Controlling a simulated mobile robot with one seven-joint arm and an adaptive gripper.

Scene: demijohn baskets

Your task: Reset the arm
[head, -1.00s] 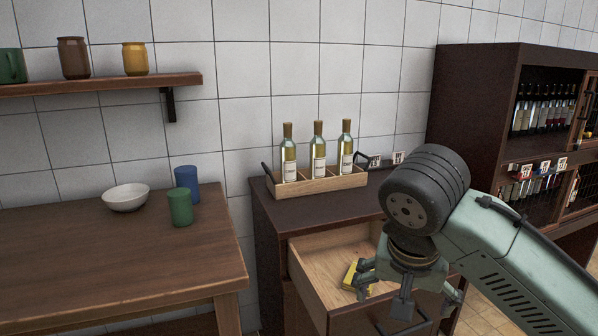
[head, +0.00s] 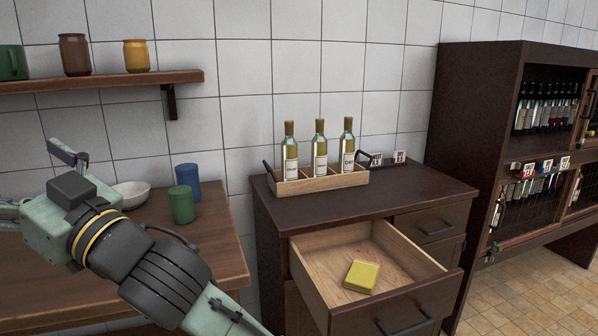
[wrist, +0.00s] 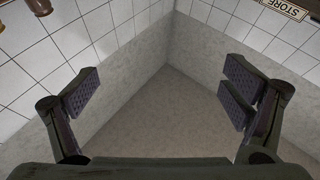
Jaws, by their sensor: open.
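In the wrist view, my gripper (wrist: 165,97) is open and empty, its two padded fingers wide apart with a bare wall corner behind them. In the head view, my arm is at the left, over the wooden table, and points left. The gripper's fingers there are partly cut off by the left picture edge. The open drawer (head: 318,278) stands clear of my arm at the right, with a yellow block (head: 361,276) lying inside it.
A dark cabinet (head: 400,205) carries a wooden bottle crate (head: 320,184) with three bottles. The wooden table (head: 218,240) holds a white bowl (head: 132,194), a green cup (head: 181,205) and a blue cup (head: 188,180), close to my arm. A shelf (head: 110,83) with mugs hangs above. A wine rack (head: 468,130) stands right.

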